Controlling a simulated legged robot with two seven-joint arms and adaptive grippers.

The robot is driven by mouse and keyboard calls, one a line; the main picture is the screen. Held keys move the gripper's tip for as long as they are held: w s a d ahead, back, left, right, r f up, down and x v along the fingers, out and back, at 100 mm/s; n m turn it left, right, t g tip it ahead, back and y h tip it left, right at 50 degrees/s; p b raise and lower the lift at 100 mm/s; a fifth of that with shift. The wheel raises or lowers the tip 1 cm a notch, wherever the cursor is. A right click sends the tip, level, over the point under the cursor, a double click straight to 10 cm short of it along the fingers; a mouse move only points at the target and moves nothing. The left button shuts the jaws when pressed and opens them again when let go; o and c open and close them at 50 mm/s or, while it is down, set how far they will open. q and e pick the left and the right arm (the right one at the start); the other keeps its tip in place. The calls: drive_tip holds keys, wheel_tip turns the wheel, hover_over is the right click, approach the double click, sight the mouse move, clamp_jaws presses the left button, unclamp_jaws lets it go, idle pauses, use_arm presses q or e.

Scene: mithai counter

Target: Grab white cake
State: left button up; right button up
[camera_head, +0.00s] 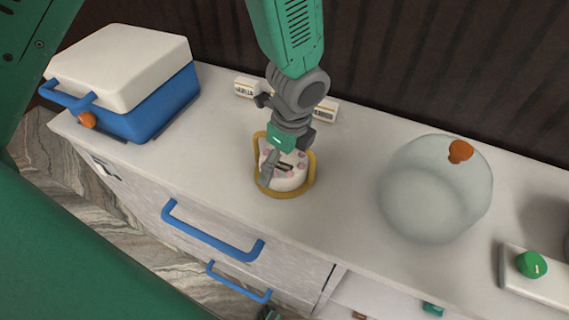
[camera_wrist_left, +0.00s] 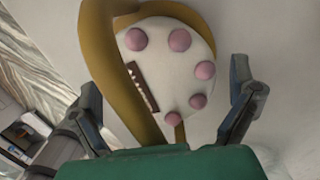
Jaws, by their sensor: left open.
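The white cake (camera_head: 291,177) is round, with pink dots and a small dark bar on top. It sits in a yellow holder (camera_head: 273,191) with raised handles on the counter. My left gripper (camera_head: 285,155) is above the cake, pointing down, and partly covers it in the head view. In the left wrist view the cake (camera_wrist_left: 176,69) lies beyond the open fingers of my left gripper (camera_wrist_left: 168,103), with a finger on each side of the picture. The yellow holder (camera_wrist_left: 105,70) curves past the cake there. I cannot tell whether a finger touches it.
A blue box with a white lid (camera_head: 122,66) stands at the left. A clear round jar (camera_head: 434,200) stands right of the cake. Small white labels (camera_head: 247,88) stand behind the arm. A green knob (camera_head: 531,264) is at far right. Blue drawer handles (camera_head: 212,234) stick out in front.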

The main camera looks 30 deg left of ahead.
use_arm(q)
drive_tip(key=shift+s, duration=0.1)
drive_tip(key=shift+c, duration=0.5)
drive_tip(key=shift+r, duration=0.1)
drive_tip(key=c, duration=1.2)
